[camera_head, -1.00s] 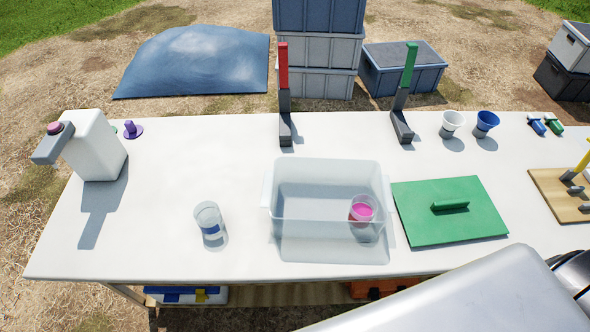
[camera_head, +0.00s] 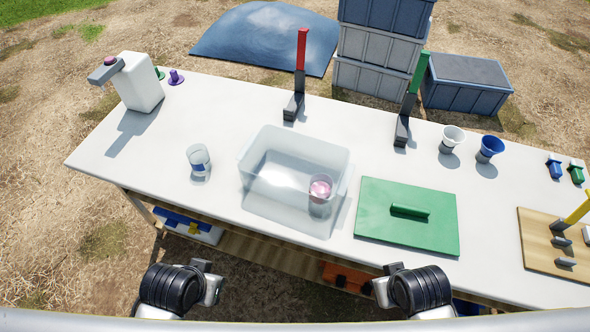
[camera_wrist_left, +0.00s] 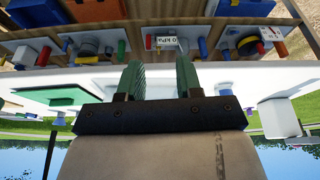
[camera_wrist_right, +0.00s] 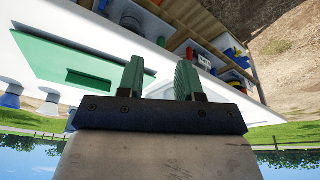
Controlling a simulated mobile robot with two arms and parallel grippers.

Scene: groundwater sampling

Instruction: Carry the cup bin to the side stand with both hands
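The cup bin (camera_head: 262,199), a clear box with side rims, stands on the white table. A clear cup with pink contents (camera_head: 320,188) stands inside it at the right. No side stand can be made out. Parts of my two arms show at the bottom of the head view, in front of the table and apart from the bin; their fingertips are not clear there. In the left wrist view my left gripper (camera_wrist_left: 160,82) has its green fingers apart with nothing between them. In the right wrist view my right gripper (camera_wrist_right: 160,82) is likewise open and empty.
A clear cup (camera_head: 199,160) stands left of the bin. A green board with a handle (camera_head: 375,225) lies close on its right. Red (camera_head: 302,50) and green (camera_head: 418,72) upright handles stand behind. A white jug (camera_head: 140,85) is at the far left. Shelves with cases lie underneath.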

